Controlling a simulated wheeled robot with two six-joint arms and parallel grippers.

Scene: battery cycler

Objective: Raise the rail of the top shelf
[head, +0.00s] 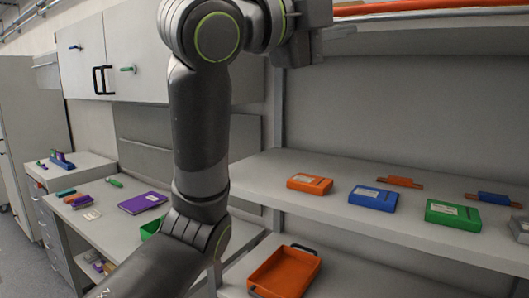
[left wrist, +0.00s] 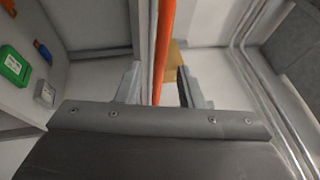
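The orange rail (head: 420,6) runs along the front of the top shelf (head: 430,40), at the upper right edge of the head view. In the left wrist view the orange rail (left wrist: 163,45) runs lengthwise between the fingers of my left gripper (left wrist: 161,88). The two fingers stand apart, with a gap visible on each side of the rail, so the gripper looks open around it. In the head view my left gripper (head: 335,30) is partly cut off by the top edge, beside the rail's left end. My right gripper is in neither view.
Below is a shelf (head: 262,178) with orange (head: 309,184), blue (head: 373,198) and green (head: 454,214) boxes. An orange tray (head: 285,272) lies lower. A desk with a purple book (head: 143,203) and wall cabinets (head: 125,50) stand left.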

